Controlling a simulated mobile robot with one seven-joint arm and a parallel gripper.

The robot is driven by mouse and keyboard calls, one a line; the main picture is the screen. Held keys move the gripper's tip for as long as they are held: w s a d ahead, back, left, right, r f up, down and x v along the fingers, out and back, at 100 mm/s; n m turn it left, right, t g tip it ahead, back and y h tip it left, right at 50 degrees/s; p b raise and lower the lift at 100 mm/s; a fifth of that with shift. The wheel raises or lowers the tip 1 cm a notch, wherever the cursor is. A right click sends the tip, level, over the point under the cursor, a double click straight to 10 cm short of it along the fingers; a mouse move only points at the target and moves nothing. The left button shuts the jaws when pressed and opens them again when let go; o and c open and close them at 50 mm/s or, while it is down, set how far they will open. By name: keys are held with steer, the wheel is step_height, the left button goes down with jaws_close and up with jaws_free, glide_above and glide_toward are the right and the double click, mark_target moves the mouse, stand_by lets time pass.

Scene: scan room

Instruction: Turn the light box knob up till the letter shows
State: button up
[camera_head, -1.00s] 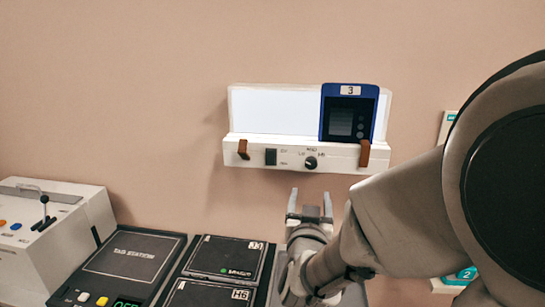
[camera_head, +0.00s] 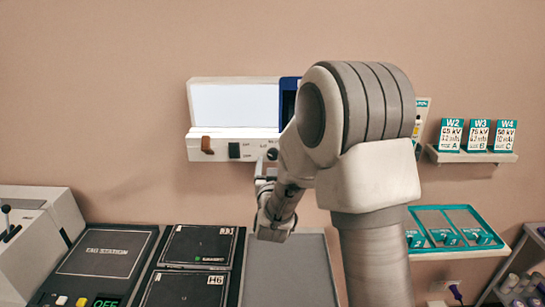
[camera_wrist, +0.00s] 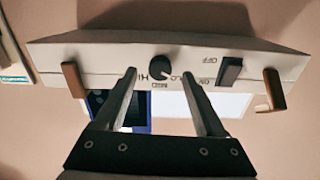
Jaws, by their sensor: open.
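The white light box (camera_head: 222,146) is on the wall with a bright, pale panel (camera_head: 235,105). Its black round knob (camera_head: 272,154) is on the front strip, and it shows clearly in the wrist view (camera_wrist: 160,67), where the picture is upside down. My gripper (camera_head: 265,170) is just in front of the strip, largely hidden by my arm. In the wrist view my gripper (camera_wrist: 158,75) is open, with one finger on each side of the knob and gaps to it. A blue cassette (camera_head: 289,98) stands against the panel, mostly behind my arm. No letter is visible.
A black rocker switch (camera_head: 234,150) sits beside the knob, and a brown clip (camera_head: 207,145) is at the strip's left end. Below are a tag station (camera_head: 110,248) and a grey tray (camera_head: 290,275). A card shelf (camera_head: 475,157) is at right.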

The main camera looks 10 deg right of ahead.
mark_target(273, 154)
steer(key=shift+w+d, duration=0.25)
steer(key=shift+w, duration=0.95)
jaws_close()
